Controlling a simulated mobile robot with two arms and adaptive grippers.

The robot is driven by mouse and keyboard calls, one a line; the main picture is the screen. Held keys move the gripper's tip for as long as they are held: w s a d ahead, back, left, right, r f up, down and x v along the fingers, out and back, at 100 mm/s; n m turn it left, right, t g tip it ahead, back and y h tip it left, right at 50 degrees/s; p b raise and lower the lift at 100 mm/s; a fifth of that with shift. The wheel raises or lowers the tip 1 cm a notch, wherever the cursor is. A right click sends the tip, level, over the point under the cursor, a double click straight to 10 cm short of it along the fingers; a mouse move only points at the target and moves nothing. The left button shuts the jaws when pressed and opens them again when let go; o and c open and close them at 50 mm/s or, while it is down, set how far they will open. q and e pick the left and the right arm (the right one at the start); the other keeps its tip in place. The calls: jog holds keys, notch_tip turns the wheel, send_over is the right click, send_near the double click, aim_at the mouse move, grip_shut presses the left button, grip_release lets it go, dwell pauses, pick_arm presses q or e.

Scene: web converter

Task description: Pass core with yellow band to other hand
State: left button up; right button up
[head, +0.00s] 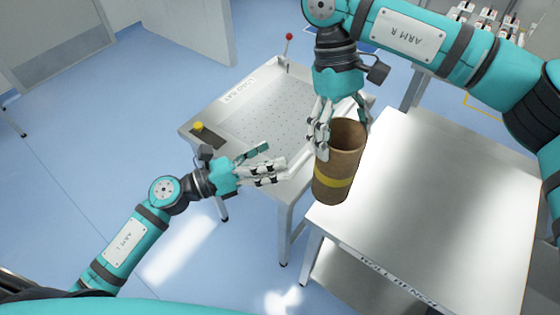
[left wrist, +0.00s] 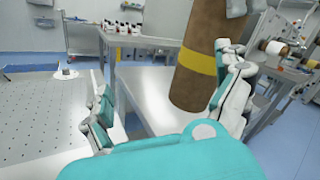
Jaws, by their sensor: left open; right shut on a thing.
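The core (head: 337,168) is a brown cardboard tube with a yellow band around its lower part, held roughly upright above the left edge of the bench. My right gripper (head: 340,125) is shut on it near its top rim. My left gripper (head: 270,166) is open and empty, to the left of the core and apart from it. In the left wrist view the core (left wrist: 198,50) stands beyond my left gripper's fingers (left wrist: 165,100), nearer the right finger. Its top is out of that view.
A metal bench (head: 430,215) lies below and right of the core. A perforated table (head: 240,120) with a yellow button (head: 198,125) and a red-topped lever (head: 289,38) stands behind my left gripper. Several bottles (left wrist: 122,27) stand on a far table.

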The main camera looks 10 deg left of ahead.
aim_at(336, 165)
pick_arm(q)
jog(key=s+d+r+m+g+h, duration=0.1)
jog(key=s+d+r+m+g, duration=0.3)
jog(key=m, duration=0.4)
jog(key=r+x, duration=0.1)
jog(key=x, duration=1)
jog(key=shift+s+r+t, duration=0.25)
jog(key=shift+r+t, duration=0.05)
jog(key=shift+c, duration=0.3)
jog(key=shift+s+d, duration=0.1)
jog(key=shift+s, duration=0.05)
jog(key=c, duration=1.1)
pick_arm(e)
jog(key=o, duration=1.6)
jog(key=shift+c, duration=0.2)
